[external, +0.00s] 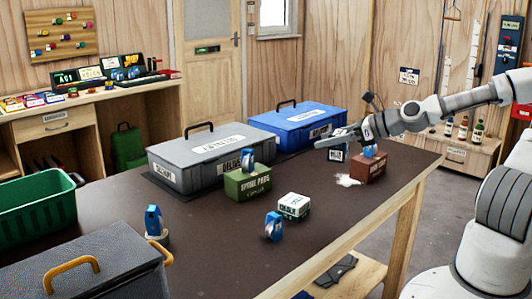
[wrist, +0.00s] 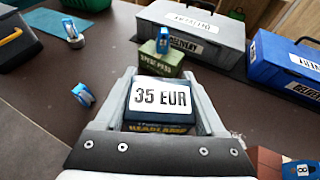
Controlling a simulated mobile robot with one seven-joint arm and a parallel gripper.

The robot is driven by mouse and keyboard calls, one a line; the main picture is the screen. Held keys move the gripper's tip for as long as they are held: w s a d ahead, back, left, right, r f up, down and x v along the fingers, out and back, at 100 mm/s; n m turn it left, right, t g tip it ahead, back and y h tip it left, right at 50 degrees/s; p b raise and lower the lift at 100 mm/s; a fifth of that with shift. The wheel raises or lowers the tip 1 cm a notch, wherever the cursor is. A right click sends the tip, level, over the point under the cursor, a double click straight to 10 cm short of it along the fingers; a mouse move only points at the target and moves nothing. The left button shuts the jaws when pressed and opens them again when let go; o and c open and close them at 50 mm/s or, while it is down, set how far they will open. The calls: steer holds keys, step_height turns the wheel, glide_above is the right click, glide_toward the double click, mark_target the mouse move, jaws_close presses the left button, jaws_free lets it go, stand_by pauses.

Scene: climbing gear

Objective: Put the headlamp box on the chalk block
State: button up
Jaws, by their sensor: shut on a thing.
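The headlamp box (wrist: 160,97) is dark blue with a white "35 EUR" label on top, and sits between the fingers of my gripper (wrist: 158,78) in the wrist view. My gripper (external: 335,142) is shut on it, and the box (external: 338,156) hangs over the right part of the table in the external view. The white and green block (external: 293,206), which seems to be the chalk block, lies on the table, lower left of my gripper and apart from it. Its top looks bare. I cannot make it out in the wrist view, where the held box may hide it.
A green box (external: 247,184) with a blue piece on top stands behind the block. A blue device (external: 274,226) stands close at its front left. A brown box (external: 368,168) is below my wrist, beside a white patch (external: 348,180). Grey (external: 205,158) and blue (external: 298,128) cases stand behind.

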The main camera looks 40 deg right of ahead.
steer(key=w+a+f+b, duration=0.1)
steer(key=w+a+f, duration=0.1)
steer(key=a, duration=0.1)
steer(key=w+a+f+b, duration=0.1)
steer(key=w+a+f, duration=0.1)
steer(key=a, duration=0.1)
steer(key=w+a+f+b, duration=0.2)
steer(key=a+f, duration=0.1)
steer(key=shift+w+a, duration=0.15)
steer(key=shift+w, duration=0.2)
steer(key=shift+f+b, duration=0.9)
steer(key=shift+f, duration=1)
steer(key=shift+f, duration=0.15)
steer(key=o, duration=1.4)
steer(key=shift+o, duration=0.2)
steer(key=shift+s+r, duration=0.2)
steer(key=shift+r, duration=0.1)
steer(key=p+v, duration=0.4)
steer(key=v, duration=0.7)
steer(key=shift+s+d, duration=0.2)
steer(key=shift+d, duration=0.05)
